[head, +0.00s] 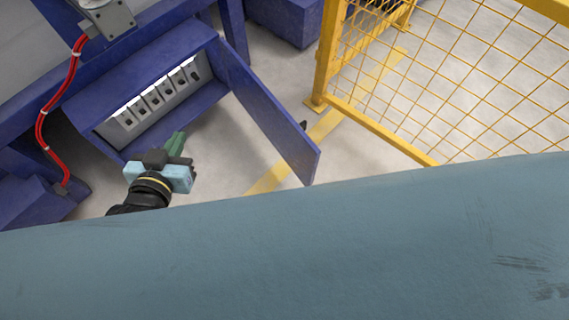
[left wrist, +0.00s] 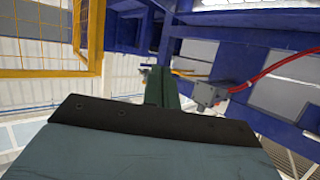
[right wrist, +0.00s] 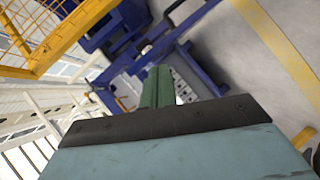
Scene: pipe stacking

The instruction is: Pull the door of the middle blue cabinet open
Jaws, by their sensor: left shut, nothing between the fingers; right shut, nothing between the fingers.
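The blue cabinet (head: 150,68) is at the upper left of the head view. Its door (head: 268,115) stands swung wide open to the right, showing a lit row of several dark switches (head: 155,97) inside. A small dark piece, perhaps the handle, sticks out past the door's far side.
A yellow mesh fence (head: 430,80) stands right of the door, with a yellow floor line (head: 325,125) between. A red cable (head: 42,118) hangs left of the cabinet. My blue-grey arm link hides the bottom of the head view. Grey floor (head: 225,145) lies before the cabinet.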

